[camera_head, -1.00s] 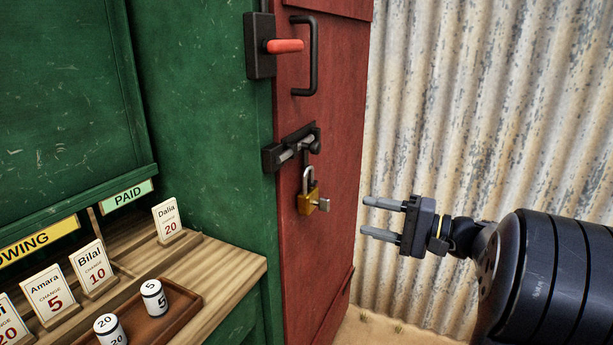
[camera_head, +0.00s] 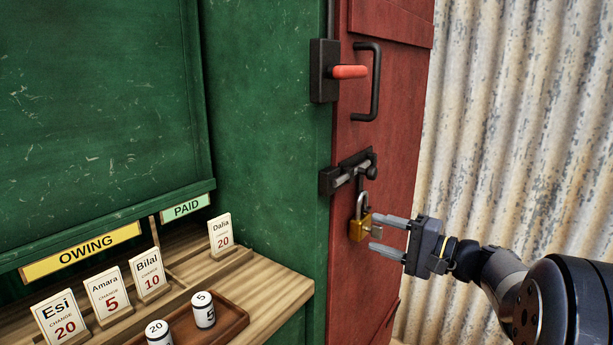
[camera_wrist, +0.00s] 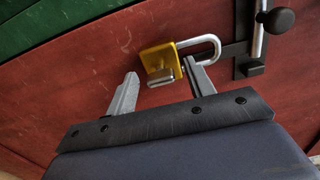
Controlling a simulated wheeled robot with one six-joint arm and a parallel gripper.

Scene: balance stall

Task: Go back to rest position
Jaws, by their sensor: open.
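My gripper (camera_head: 388,236) is open and empty, its two fingers pointing left toward the red door (camera_head: 390,130). In the head view its fingertips are close to a brass padlock (camera_head: 357,228) with a key (camera_head: 376,231) in it; I cannot tell whether they touch. The padlock hangs by its shackle at a dark sliding bolt (camera_head: 350,172) on the door. In the wrist view the padlock (camera_wrist: 158,57) shows just beyond the fingers, near the right finger, with the bolt's knob (camera_wrist: 278,20) at the upper right.
A green stall wall stands left of the door. A red-handled latch (camera_head: 348,72) and a black pull handle (camera_head: 375,85) are above the bolt. A wooden counter (camera_head: 270,285) holds name cards and a tray (camera_head: 232,322) with white cylinders. Corrugated metal (camera_head: 500,130) stands behind my arm.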

